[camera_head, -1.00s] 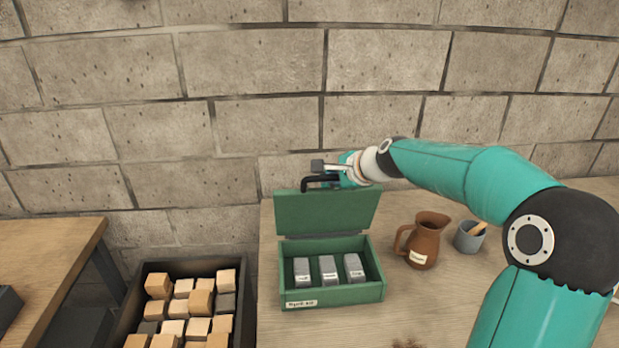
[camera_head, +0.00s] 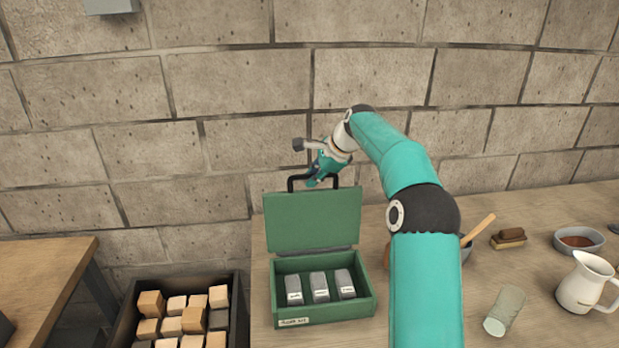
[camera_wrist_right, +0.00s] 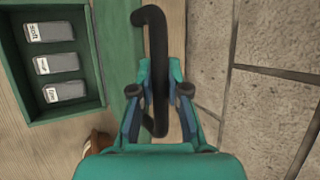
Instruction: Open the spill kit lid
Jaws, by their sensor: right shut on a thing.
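The green spill kit (camera_head: 326,307) stands on the wooden table, with several grey labelled blocks inside; it also shows in the right wrist view (camera_wrist_right: 97,62). Its lid (camera_head: 314,221) stands raised, roughly upright, at the back of the box. A black handle (camera_head: 292,182) sits on the lid's top edge. My right gripper (camera_head: 321,180) is shut on this handle; in the right wrist view the handle (camera_wrist_right: 155,45) passes between the fingers (camera_wrist_right: 161,92). My left gripper is not in view.
A dark crate of wooden blocks (camera_head: 187,318) stands left of the table. On the table to the right are a white pitcher (camera_head: 583,284), a glass (camera_head: 504,311), a bowl (camera_head: 579,239) and a brush (camera_head: 508,238). A stone wall (camera_head: 220,90) rises close behind.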

